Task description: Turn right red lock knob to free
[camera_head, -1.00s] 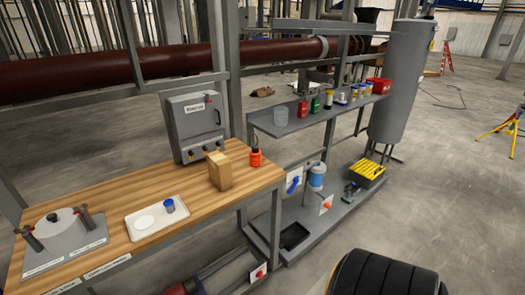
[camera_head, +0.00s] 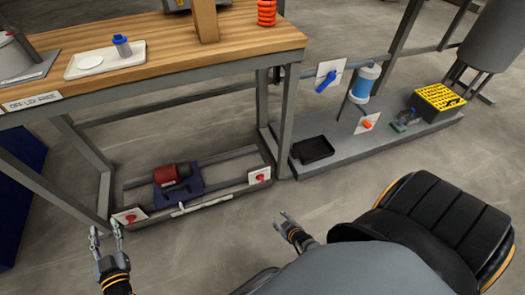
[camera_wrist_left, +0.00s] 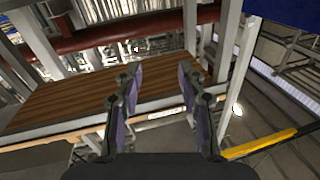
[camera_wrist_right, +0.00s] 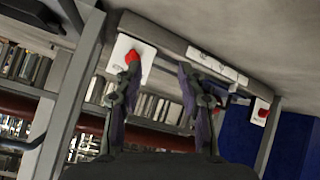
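The right red lock knob (camera_head: 260,177) sits on a white plate at the right end of the low rail frame under the bench. It also shows at upper left in the right wrist view (camera_wrist_right: 132,58), partly overlapped by a finger. My right gripper (camera_head: 280,220) is open and empty, on the near side of the knob and apart from it. Its spread fingers show in the right wrist view (camera_wrist_right: 158,78). The left red knob (camera_head: 130,217) is at the frame's other end. My left gripper (camera_head: 105,232) is open and empty near it; its fingers also show in the left wrist view (camera_wrist_left: 160,75).
A dark red pump-like unit (camera_head: 172,176) sits in the frame between the knobs. Bench legs (camera_head: 284,120) rise beside the frame. A low grey shelf (camera_head: 350,150) with a black tray (camera_head: 312,150) stands to the right. The floor before the frame is clear.

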